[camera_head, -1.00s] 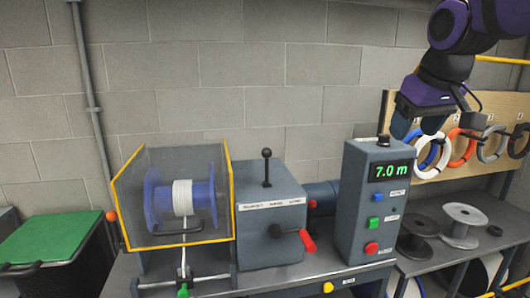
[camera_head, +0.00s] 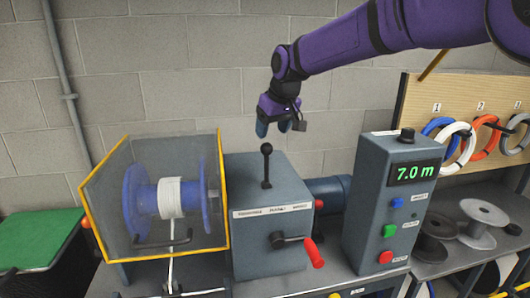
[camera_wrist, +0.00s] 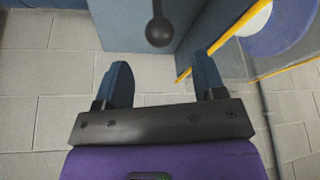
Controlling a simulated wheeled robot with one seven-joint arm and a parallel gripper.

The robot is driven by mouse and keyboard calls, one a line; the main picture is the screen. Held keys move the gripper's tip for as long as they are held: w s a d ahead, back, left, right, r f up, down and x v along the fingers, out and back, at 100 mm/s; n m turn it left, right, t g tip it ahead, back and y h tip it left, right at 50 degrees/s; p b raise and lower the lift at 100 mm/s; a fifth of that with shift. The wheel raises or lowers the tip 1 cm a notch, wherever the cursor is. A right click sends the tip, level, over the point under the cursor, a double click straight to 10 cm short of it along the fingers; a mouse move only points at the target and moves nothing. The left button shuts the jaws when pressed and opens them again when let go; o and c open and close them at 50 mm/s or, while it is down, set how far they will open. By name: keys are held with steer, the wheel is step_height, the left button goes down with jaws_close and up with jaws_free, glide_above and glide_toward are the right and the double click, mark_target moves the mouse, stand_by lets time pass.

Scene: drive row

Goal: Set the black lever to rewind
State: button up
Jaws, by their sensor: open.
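The black lever (camera_head: 267,165) stands upright with a round ball knob on top of the grey gearbox (camera_head: 270,210). A label strip with words too small to read runs along the top front edge of the box. My gripper (camera_head: 273,129) is open and empty, just above and behind the lever's knob in the head view. In the wrist view, my two blue fingers (camera_wrist: 160,82) are spread apart. The lever's knob (camera_wrist: 159,32) shows beyond the fingertips, between them in the picture, and is not gripped.
A yellow-edged clear guard (camera_head: 225,195) around a blue spool (camera_head: 137,200) stands left of the box. A red-handled crank (camera_head: 314,252) sticks out in front. The control box (camera_head: 385,205) reading 7.0 m stands to the right. A block wall (camera_head: 190,80) is behind.

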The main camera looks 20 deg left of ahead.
mark_target(265, 153)
steer(key=x, duration=0.9)
steer(key=shift+w+f, duration=0.1)
steer(key=shift+f, duration=0.2)
steer(key=shift+c, duration=0.2)
jaws_close()
steer(key=shift+s+a+f+n+t+h, duration=0.25)
steer(key=shift+s+a+t+h, duration=0.3)
steer(key=shift+a+h, duration=0.3)
steer(key=shift+s+a+f+n+t+h, duration=0.15)
steer(key=shift+s+a+f+t+h, duration=0.3)
steer(key=shift+a+h, duration=0.45)
steer(key=shift+s+a+f+n+t+h, duration=0.2)
steer(key=shift+s+a+t+h, duration=0.35)
steer(key=shift+a+t+h, duration=0.25)
steer(key=shift+o, duration=0.2)
jaws_free()
